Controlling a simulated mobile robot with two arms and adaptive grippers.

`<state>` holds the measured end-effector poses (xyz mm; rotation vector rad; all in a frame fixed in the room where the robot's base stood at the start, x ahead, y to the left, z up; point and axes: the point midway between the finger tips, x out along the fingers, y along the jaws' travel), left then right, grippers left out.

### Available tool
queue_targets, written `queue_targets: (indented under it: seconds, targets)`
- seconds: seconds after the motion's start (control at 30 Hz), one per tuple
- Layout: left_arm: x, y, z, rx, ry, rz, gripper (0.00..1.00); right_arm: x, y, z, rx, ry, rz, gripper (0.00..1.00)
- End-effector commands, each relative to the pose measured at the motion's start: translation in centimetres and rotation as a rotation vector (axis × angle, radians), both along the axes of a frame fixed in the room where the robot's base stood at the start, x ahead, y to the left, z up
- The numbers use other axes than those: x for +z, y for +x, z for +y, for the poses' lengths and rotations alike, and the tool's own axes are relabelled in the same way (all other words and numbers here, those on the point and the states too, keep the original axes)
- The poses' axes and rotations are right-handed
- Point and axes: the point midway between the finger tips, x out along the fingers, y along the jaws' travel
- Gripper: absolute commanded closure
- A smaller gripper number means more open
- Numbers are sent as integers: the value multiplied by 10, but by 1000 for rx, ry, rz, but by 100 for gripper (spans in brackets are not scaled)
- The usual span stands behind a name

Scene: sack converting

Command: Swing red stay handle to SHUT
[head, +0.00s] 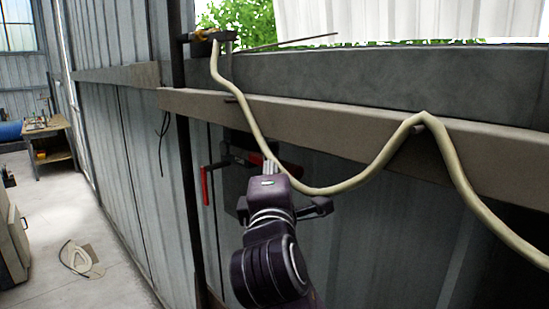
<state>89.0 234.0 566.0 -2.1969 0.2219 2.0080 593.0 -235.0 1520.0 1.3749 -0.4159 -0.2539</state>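The red stay handle (204,186) hangs on the grey metal wall, left of the middle of the head view. No SHUT marking is readable. One dark purple arm rises from the bottom middle, leaning slightly left, and seems to be my right one. Its gripper (269,168) points at the wall, right of the handle and apart from it in the picture. Its fingers are small and foreshortened, so their opening is unclear. My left gripper is out of view.
A cream hose (355,181) hangs over pegs on the beam (320,127) and passes close by the gripper. A workbench (47,140) stands far left; a beige item (82,260) lies on open floor.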

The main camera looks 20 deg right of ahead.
Motion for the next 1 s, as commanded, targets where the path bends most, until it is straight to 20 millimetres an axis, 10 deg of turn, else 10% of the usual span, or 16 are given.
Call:
queue_targets:
  seconds: [0.3, 0.63, 1.0]
  targets:
    - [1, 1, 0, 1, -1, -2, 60, 0, 3, -1, 1, 1, 1, 65]
    - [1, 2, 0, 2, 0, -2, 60, -1, 3, -1, 1, 1, 1, 100]
    - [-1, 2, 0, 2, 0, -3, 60, -2, 3, -1, 1, 3, -1, 100]
